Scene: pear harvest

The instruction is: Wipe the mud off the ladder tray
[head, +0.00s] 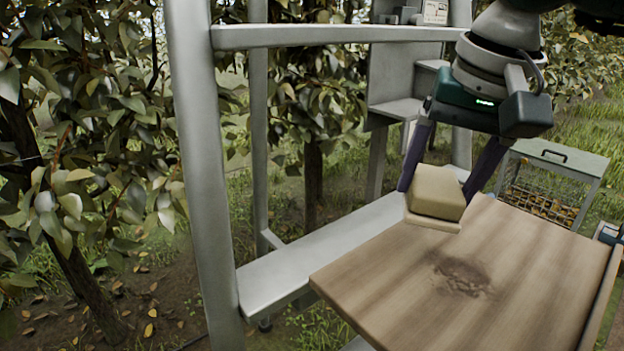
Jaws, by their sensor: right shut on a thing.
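The wooden ladder tray (400,278) reaches from the lower middle to the right of the head view. A dark brown mud patch (463,276) lies on its top, near the middle. My right gripper (436,190) comes down from the top right and is shut on a tan sponge-like block (437,191) with a paler layer beneath. The block is over the tray's far left corner, up and left of the mud; I cannot tell whether it touches the wood. My left gripper is not in view.
A grey metal ladder frame (200,150) stands left of the tray, with a flat rail (285,268) beside it. A lidded mesh crate (550,170) stands behind at the right. Leafy trees fill the left. The tray's near part is clear.

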